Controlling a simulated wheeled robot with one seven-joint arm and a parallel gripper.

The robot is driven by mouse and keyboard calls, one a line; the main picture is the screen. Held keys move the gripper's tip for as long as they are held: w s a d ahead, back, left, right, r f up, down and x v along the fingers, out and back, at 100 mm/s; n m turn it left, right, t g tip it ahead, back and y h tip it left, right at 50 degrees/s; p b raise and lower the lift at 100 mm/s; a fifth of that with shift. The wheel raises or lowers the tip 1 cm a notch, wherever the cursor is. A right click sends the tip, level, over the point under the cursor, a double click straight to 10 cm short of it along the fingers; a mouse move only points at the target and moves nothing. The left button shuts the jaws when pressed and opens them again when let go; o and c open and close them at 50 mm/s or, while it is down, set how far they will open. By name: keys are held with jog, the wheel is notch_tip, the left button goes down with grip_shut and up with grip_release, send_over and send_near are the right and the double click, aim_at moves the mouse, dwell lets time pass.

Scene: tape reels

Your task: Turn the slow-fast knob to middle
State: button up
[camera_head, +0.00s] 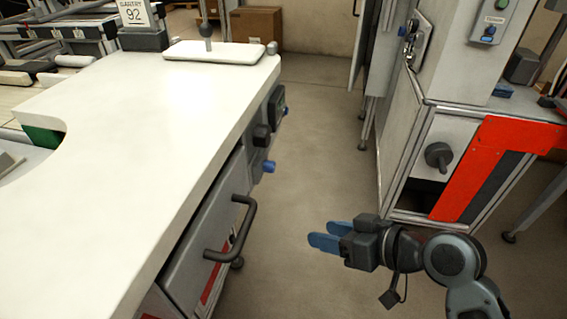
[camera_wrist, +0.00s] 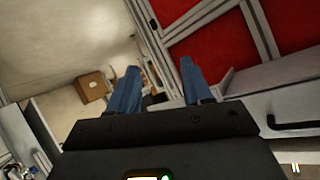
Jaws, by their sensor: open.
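My gripper (camera_head: 319,234) is in the lower middle of the head view, its two blue fingers pointing left toward the white table's side. It is open and empty, over the floor and apart from the table. The wrist view also shows the two fingers spread. A black knob (camera_head: 261,136) and a blue knob (camera_head: 268,166) stick out from the table's side, up and left of my gripper. A larger black knob (camera_head: 438,156) is on the cabinet at the right. No slow-fast label is legible, so I cannot tell which knob is the slow-fast one.
A white table (camera_head: 130,130) with a dark drawer handle (camera_head: 235,230) fills the left. A cabinet (camera_head: 400,130) with a red panel (camera_head: 495,150) stands at the right. Bare floor (camera_head: 325,140) lies between them. A cardboard box (camera_head: 256,25) is at the back.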

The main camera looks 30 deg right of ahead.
jog(key=w+d+r+n+y, duration=0.1)
jog(key=w+r+n+y, duration=0.2)
jog(key=w+r, duration=0.35)
jog(key=n+g+y, duration=0.2)
jog(key=n+y, duration=0.1)
jog(key=n, duration=0.1)
send_near(275, 165)
jog(key=shift+b+x, duration=0.85)
jog(key=shift+x, duration=3.25)
jog(key=shift+a+r, duration=0.1)
jog(key=shift+r, duration=0.05)
jog(key=shift+s, duration=0.1)
grip_shut()
